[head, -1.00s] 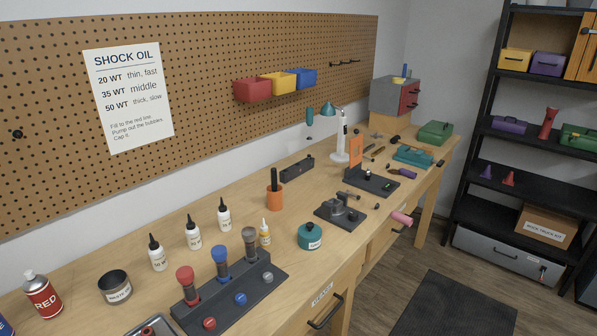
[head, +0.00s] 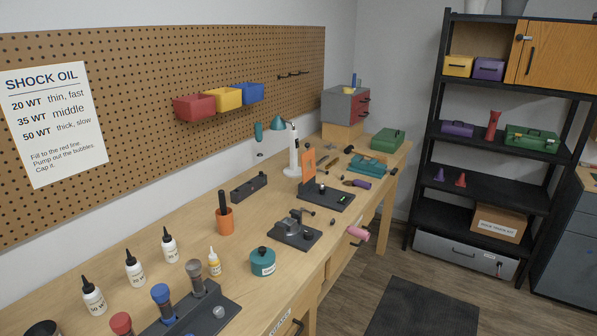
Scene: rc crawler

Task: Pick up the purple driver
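A small tool with a purple handle (head: 359,183), which looks like the purple driver, lies on the workbench (head: 185,273) toward its far end. It is beside the black stand with the orange upright plate (head: 309,165) and in front of the teal case (head: 367,166). Its shaft is too small to make out clearly. Neither of my grippers shows in the head view.
A pink cylinder (head: 358,232) sticks out at the bench's front edge. A black fixture (head: 294,236), a teal jar (head: 262,262) and an orange cup (head: 225,221) stand nearer. A black shelf (head: 470,188) stands right, with open floor before it.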

